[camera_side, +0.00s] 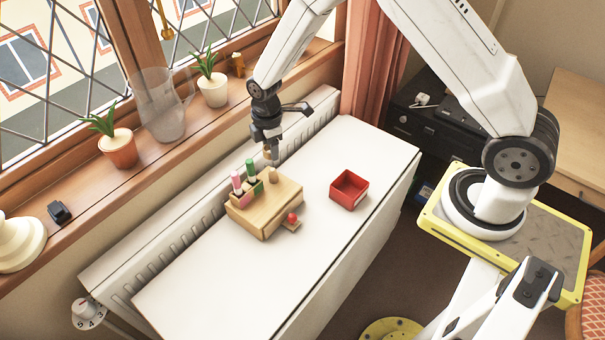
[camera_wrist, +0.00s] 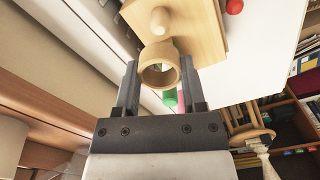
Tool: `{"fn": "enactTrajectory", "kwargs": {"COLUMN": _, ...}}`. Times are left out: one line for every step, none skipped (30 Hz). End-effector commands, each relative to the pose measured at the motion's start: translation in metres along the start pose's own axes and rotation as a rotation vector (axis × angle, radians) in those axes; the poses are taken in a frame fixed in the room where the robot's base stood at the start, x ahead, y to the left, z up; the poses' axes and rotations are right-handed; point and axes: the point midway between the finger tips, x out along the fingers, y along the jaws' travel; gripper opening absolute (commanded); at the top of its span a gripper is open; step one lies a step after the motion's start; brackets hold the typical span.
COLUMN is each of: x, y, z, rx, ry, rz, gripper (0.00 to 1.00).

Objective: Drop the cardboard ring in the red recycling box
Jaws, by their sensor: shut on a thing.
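My gripper (camera_side: 271,153) is shut on the tan cardboard ring, just above the back corner of the wooden block (camera_side: 262,212). The ring (camera_wrist: 160,69) sits between my two fingertips (camera_wrist: 160,78) in the wrist view, with its opening empty. A rounded wooden peg (camera_side: 273,175) stands on the block just below my gripper; in the wrist view the peg (camera_wrist: 160,20) shows beyond the ring. The ring looks off the peg, but the exact gap is hard to tell. The red box (camera_side: 343,201) stands open on the white top, right of the block, and looks empty.
A pink marker (camera_side: 236,180) and a green marker (camera_side: 250,167) stand upright in the block. A red ball (camera_side: 292,217) sits at its front. The white top (camera_side: 230,285) is otherwise clear. Potted plants (camera_side: 120,150) and a clear pitcher (camera_side: 160,105) line the windowsill behind.

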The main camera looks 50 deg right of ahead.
Motion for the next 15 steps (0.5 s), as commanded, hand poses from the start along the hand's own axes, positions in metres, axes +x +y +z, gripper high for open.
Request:
{"fn": "enactTrajectory", "kwargs": {"x": 0.000, "y": 0.000, "z": 0.000, "rx": 0.000, "ry": 0.000, "rz": 0.000, "gripper": 0.05}}
{"fn": "enactTrajectory", "kwargs": {"x": 0.000, "y": 0.000, "z": 0.000, "rx": 0.000, "ry": 0.000, "rz": 0.000, "gripper": 0.05}}
{"fn": "enactTrajectory", "kwargs": {"x": 0.000, "y": 0.000, "z": 0.000, "rx": 0.000, "ry": 0.000, "rz": 0.000, "gripper": 0.05}}
{"fn": "enactTrajectory", "kwargs": {"x": 0.000, "y": 0.000, "z": 0.000, "rx": 0.000, "ry": 0.000, "rz": 0.000, "gripper": 0.05}}
{"fn": "enactTrajectory", "kwargs": {"x": 0.000, "y": 0.000, "z": 0.000, "rx": 0.000, "ry": 0.000, "rz": 0.000, "gripper": 0.05}}
{"fn": "enactTrajectory", "kwargs": {"x": 0.000, "y": 0.000, "z": 0.000, "rx": 0.000, "ry": 0.000, "rz": 0.000, "gripper": 0.05}}
{"fn": "enactTrajectory", "kwargs": {"x": 0.000, "y": 0.000, "z": 0.000, "rx": 0.000, "ry": 0.000, "rz": 0.000, "gripper": 0.05}}
{"fn": "enactTrajectory", "kwargs": {"x": 0.000, "y": 0.000, "z": 0.000, "rx": 0.000, "ry": 0.000, "rz": 0.000, "gripper": 0.05}}
{"fn": "enactTrajectory", "kwargs": {"x": 0.000, "y": 0.000, "z": 0.001, "rx": 0.000, "ry": 0.000, "rz": 0.000, "gripper": 0.05}}
{"fn": "enactTrajectory", "kwargs": {"x": 0.000, "y": 0.000, "z": 0.002, "rx": 0.001, "ry": 0.000, "rz": 0.000, "gripper": 0.05}}
{"fn": "enactTrajectory", "kwargs": {"x": 0.000, "y": 0.000, "z": 0.003, "rx": 0.001, "ry": 0.000, "rz": 0.000, "gripper": 0.05}}
{"fn": "enactTrajectory", "kwargs": {"x": 0.000, "y": -0.001, "z": 0.006, "rx": 0.001, "ry": 0.000, "rz": 0.000, "gripper": 0.05}}
{"fn": "enactTrajectory", "kwargs": {"x": 0.000, "y": -0.001, "z": 0.008, "rx": 0.001, "ry": 0.000, "rz": -0.001, "gripper": 0.05}}
{"fn": "enactTrajectory", "kwargs": {"x": 0.000, "y": -0.002, "z": 0.011, "rx": 0.001, "ry": -0.001, "rz": -0.002, "gripper": 0.05}}
{"fn": "enactTrajectory", "kwargs": {"x": 0.001, "y": -0.003, "z": 0.016, "rx": 0.003, "ry": -0.001, "rz": -0.002, "gripper": 0.05}}
